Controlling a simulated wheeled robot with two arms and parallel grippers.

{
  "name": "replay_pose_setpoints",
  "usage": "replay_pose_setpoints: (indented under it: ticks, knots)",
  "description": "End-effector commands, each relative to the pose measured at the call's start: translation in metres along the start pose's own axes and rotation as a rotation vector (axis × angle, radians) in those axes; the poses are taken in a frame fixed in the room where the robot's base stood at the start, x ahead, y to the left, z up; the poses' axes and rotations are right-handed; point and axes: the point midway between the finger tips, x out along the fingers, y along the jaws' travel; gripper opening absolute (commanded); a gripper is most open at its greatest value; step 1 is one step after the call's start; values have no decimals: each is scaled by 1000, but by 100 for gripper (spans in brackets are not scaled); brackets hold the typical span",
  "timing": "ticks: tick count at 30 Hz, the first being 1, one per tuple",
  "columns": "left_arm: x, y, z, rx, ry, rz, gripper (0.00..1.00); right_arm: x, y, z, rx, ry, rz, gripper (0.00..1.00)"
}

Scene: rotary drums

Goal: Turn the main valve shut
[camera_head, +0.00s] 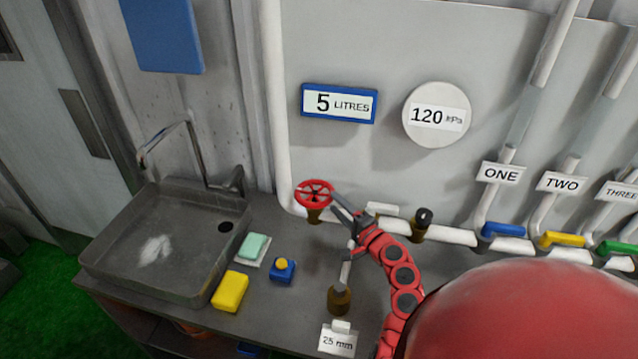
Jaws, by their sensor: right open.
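The main valve looks to be the red spoked handwheel (314,192) on a brass body, fitted to the white pipe at the back of the bench. My right gripper (335,203) comes in from the lower right on a red jointed arm. Its dark jaws are open and their tips are at the wheel's right edge. I cannot tell whether they touch the rim. My left gripper is not in view.
A metal sink (165,245) with a tap is at the left. A yellow block (230,291), a green bar (254,246) and a blue box with a yellow button (282,270) lie on the bench. A brass fitting (340,300) stands below my gripper. Blue (503,230) and yellow (562,239) handles line the pipe rightward.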

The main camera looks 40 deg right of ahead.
Motion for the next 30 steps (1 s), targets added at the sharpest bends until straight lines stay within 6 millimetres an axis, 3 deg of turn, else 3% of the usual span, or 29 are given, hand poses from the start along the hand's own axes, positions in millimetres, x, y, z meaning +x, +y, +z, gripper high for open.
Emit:
replay_pose_setpoints:
  ticks: [6, 13, 19, 28, 30]
  knots:
    - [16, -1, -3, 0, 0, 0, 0, 44, -4, -1, -1, -1, -1, 52]
    - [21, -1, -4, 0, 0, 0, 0, 76, -1, -1, 0, 0, -1, 52]
    - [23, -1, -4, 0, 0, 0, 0, 88, 0, -1, 0, 3, 0, 52]
    - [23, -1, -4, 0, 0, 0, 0, 90, 1, -1, -1, 3, 1, 52]
    - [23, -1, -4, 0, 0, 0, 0, 90, 1, -1, -1, 3, 1, 44]
